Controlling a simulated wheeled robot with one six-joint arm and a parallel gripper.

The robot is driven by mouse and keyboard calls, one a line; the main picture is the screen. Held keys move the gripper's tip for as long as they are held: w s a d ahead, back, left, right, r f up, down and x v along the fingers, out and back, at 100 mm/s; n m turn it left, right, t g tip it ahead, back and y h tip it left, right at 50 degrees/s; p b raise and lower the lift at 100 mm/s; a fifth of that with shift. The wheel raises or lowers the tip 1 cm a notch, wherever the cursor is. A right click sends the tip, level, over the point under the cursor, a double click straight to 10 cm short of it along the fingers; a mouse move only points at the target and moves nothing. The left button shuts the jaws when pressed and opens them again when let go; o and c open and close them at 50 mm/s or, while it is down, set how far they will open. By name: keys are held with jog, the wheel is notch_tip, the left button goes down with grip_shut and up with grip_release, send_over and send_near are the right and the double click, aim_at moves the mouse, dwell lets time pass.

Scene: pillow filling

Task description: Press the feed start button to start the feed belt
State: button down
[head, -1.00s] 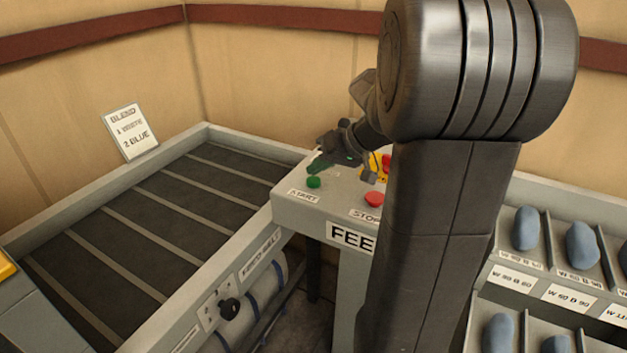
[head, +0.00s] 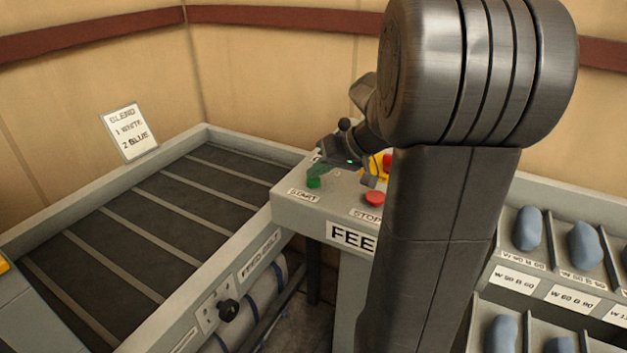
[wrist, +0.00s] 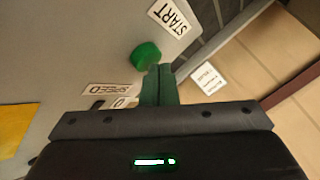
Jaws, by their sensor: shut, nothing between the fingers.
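The green start button (head: 314,183) stands on the grey feed control box (head: 290,205), above its START label (head: 304,196). In the wrist view the green button (wrist: 146,55) lies just beyond the tips of my gripper (wrist: 158,70). The green fingers are shut together and empty. In the head view my gripper (head: 313,170) is right at the button, tips just above or behind it; I cannot tell whether they touch it. The feed belt (head: 130,230) is dark with pale cross slats and carries nothing.
A red stop button (head: 375,198) sits to the right of the start button. A red button on yellow (head: 387,162) is behind it, partly hidden by my arm. Bins of blue pillows (head: 585,245) stand at the right. A blend sign (head: 129,131) stands behind the belt.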

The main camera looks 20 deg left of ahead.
aim_at(319, 181)
jog(key=shift+f, duration=0.3)
jog(key=shift+r, duration=0.1)
dwell(0.3)
jog(key=shift+r+p, duration=0.35)
jog(key=shift+r, duration=0.5)
jog(key=shift+r+p, duration=1.65)
jog(key=shift+r, duration=0.95)
jog(key=shift+d, duration=0.1)
